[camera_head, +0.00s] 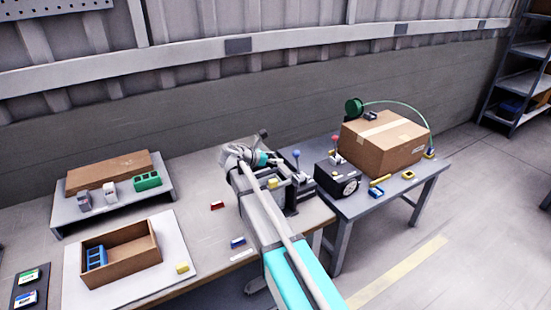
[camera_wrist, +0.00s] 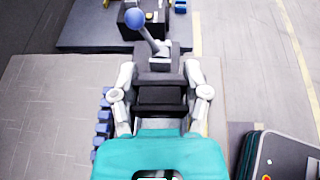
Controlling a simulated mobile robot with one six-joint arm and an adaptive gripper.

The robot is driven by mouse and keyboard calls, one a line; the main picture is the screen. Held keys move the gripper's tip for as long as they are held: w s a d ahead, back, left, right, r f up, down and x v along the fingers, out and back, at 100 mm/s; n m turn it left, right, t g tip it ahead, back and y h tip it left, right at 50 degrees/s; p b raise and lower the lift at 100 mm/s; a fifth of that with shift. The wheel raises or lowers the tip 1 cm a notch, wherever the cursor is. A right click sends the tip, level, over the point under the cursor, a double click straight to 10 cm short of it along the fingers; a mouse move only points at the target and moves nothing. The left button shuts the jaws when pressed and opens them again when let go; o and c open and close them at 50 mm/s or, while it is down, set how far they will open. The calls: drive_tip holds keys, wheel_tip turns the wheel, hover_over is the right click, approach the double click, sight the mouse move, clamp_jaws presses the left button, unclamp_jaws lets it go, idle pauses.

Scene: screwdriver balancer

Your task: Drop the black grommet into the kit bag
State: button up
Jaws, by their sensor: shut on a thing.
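My gripper (camera_wrist: 160,80) shows in the wrist view, its fingers closed on a dark, blocky thing (camera_wrist: 160,97). Its black colour fits the black grommet, but no ring shape can be made out. In the head view my gripper (camera_head: 271,160) is over the middle of the bench, beside a dark fixture, and the held thing cannot be told apart there. I cannot pick out a kit bag in either view.
A blue ball on a stem (camera_wrist: 136,18) stands ahead of my gripper; it also shows in the head view (camera_head: 296,153). A black box (camera_head: 337,180) and a cardboard carton (camera_head: 385,145) are to the right. An open brown box (camera_head: 135,270) is at left.

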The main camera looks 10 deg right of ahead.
drive_tip(key=shift+f+b, duration=1.85)
drive_tip(key=shift+f, duration=0.25)
drive_tip(key=o, duration=1)
drive_tip(key=shift+r, duration=0.1)
